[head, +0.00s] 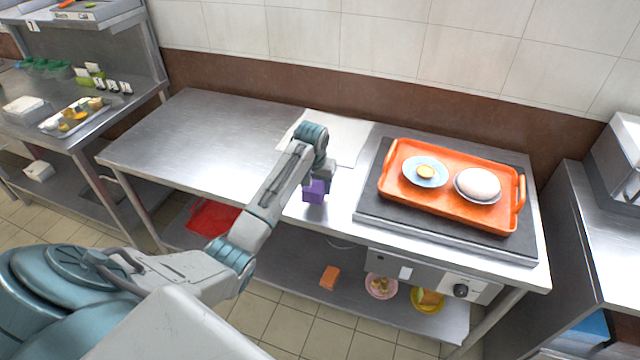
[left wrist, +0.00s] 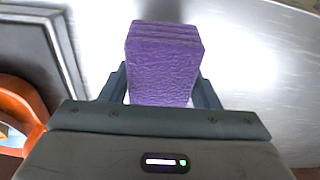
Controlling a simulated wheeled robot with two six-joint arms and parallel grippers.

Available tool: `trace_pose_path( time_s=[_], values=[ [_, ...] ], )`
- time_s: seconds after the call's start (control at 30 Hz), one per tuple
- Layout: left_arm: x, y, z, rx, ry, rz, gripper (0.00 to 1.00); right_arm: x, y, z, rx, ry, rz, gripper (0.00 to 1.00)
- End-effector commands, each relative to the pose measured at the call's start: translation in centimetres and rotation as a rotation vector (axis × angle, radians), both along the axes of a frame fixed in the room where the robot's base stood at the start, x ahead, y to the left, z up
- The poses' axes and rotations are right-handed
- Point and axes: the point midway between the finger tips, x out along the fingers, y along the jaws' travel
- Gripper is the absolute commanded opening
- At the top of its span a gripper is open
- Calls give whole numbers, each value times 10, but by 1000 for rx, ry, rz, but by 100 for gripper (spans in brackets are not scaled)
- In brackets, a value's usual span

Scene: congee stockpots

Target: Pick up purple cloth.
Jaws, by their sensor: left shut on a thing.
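The purple cloth (head: 314,192) is a small folded block at the front edge of the steel table, left of the black griddle. My left gripper (head: 318,180) reaches down over it and is shut on it. In the left wrist view the purple cloth (left wrist: 163,62) stands between the two dark fingers (left wrist: 162,88), which touch its sides. I cannot tell whether it still touches the table. My right gripper is in neither view.
An orange tray (head: 393,197) with a blue plate (head: 425,172) and a bowl holding a white mound (head: 478,184) sits on the black griddle (head: 375,207) to the right. A white sheet (head: 350,140) lies behind my gripper. The table's left half is clear.

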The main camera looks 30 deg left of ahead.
Motion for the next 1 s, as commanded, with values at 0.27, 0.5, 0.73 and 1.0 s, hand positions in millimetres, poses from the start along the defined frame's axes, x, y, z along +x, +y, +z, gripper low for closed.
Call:
trace_pose_path(
  time_s=[0.27,0.5,0.73,1.0],
  values=[
    [-64,-14,4,3,-1,-2,33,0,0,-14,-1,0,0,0],
    [-103,-23,9,2,0,-1,33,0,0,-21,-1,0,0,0],
    [-118,-27,12,0,-1,0,33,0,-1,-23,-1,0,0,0],
    [-119,-27,12,0,-1,0,33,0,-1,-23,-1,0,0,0]
  ],
)
